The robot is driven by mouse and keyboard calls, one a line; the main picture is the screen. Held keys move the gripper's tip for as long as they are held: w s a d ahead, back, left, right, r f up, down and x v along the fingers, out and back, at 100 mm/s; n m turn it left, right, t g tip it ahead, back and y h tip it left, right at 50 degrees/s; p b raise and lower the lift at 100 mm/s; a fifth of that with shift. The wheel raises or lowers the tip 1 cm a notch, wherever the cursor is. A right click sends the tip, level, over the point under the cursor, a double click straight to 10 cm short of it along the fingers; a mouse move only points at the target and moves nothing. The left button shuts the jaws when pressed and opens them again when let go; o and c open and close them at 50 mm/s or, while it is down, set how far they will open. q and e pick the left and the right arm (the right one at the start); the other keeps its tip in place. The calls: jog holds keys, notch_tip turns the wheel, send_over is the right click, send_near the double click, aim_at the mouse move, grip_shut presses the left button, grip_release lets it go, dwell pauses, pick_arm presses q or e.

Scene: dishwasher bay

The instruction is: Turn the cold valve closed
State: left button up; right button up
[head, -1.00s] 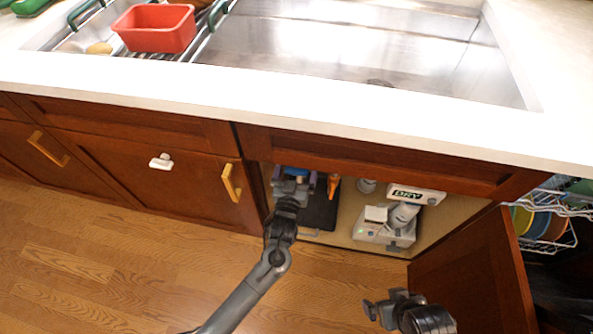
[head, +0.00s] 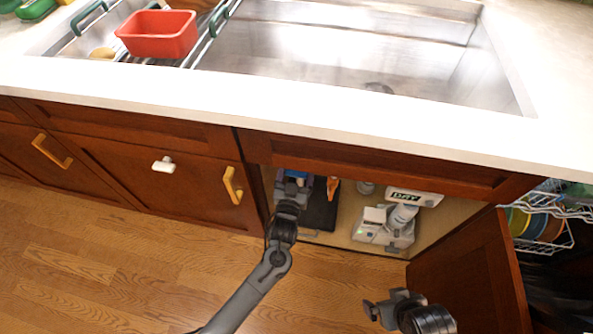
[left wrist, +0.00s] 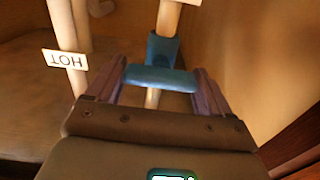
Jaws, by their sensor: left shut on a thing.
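The cold valve has a blue bar handle (left wrist: 160,79) on a pale pipe (left wrist: 169,17). In the left wrist view the bar lies crosswise to the pipe, between my gripper's fingers. In the head view a bit of the blue handle (head: 297,174) shows inside the open cabinet under the sink. My left gripper (head: 293,187), also in the left wrist view (left wrist: 155,88), is shut on the blue handle. My right gripper (head: 383,305) is open and empty in front of the cabinet at the lower right.
A second pipe with a HOT label (left wrist: 65,60) stands left in the wrist view. The cabinet also holds an orange item (head: 333,187), a white DRY box (head: 415,196) and a grey-white device (head: 385,232). An open cabinet door (head: 470,275) stands at the right.

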pick_arm(q)
jog(key=o, duration=0.9)
jog(key=shift+s+a+p, duration=0.1)
jog(key=shift+s+p, duration=0.25)
jog(key=shift+s, duration=0.1)
jog(key=s+p, duration=0.1)
jog(key=s, duration=0.2)
jog(key=s+a+p, duration=0.1)
jog(key=s+p, duration=0.1)
jog(key=s, duration=0.1)
jog(key=s+a+p, duration=0.1)
jog(key=s, duration=0.2)
jog(key=shift+s+p, duration=0.4)
jog(key=shift+d, duration=0.1)
